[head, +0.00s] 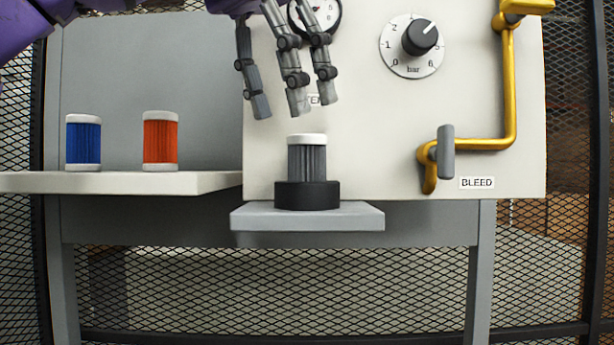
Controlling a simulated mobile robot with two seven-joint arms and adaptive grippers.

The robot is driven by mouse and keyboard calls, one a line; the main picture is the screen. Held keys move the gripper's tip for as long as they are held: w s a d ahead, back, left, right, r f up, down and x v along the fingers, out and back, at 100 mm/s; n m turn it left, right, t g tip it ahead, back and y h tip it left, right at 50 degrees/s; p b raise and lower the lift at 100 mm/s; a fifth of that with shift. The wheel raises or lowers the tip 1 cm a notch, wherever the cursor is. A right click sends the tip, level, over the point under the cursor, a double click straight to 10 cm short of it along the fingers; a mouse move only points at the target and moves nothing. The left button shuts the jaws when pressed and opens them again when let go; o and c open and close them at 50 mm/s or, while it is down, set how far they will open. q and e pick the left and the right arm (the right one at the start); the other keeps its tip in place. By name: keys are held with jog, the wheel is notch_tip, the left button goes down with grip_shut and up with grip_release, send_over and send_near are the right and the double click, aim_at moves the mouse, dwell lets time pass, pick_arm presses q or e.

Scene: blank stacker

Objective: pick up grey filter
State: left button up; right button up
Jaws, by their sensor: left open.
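The grey filter (307,158) is a pleated dark grey cylinder with a white top cap. It stands upright in a black round holder (307,196) on a small grey shelf (307,219) at the front of the white panel. My left gripper (285,108) hangs down from the top of the head view, fingers apart and empty. Its fingertips are just above the filter, slightly to the left, and appear apart from it. The lower end of the filter is hidden inside the holder. My right gripper is not in the view.
A blue filter (83,142) and an orange filter (160,140) stand on a white shelf (120,183) at the left. The white panel (370,130) carries a bar dial (420,38), a partly hidden gauge and a yellow pipe (508,90) with a grey handle (446,152) at the right.

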aim_at(303, 143)
pick_arm(q)
jog(key=shift+s+d+f, duration=0.15)
jog(key=shift+s+f, duration=0.15)
jog(key=shift+s, duration=0.2)
jog(key=shift+s+d+f, duration=0.15)
jog(key=shift+s+f, duration=0.1)
jog(key=shift+s, duration=0.2)
jog(key=shift+d+f, duration=0.1)
jog(key=shift+f, duration=0.15)
jog(key=w+f, duration=0.1)
jog(key=w+d+f, duration=0.1)
jog(key=f, duration=0.1)
jog(key=shift+w+d+f, duration=0.15)
jog(key=shift+w+f, duration=0.15)
jog(key=shift+w, duration=0.1)
jog(key=shift+w+d+f, duration=0.1)
jog(key=shift+d+f, duration=0.05)
jog(key=shift+f, duration=0.25)
jog(key=c, duration=1.3)
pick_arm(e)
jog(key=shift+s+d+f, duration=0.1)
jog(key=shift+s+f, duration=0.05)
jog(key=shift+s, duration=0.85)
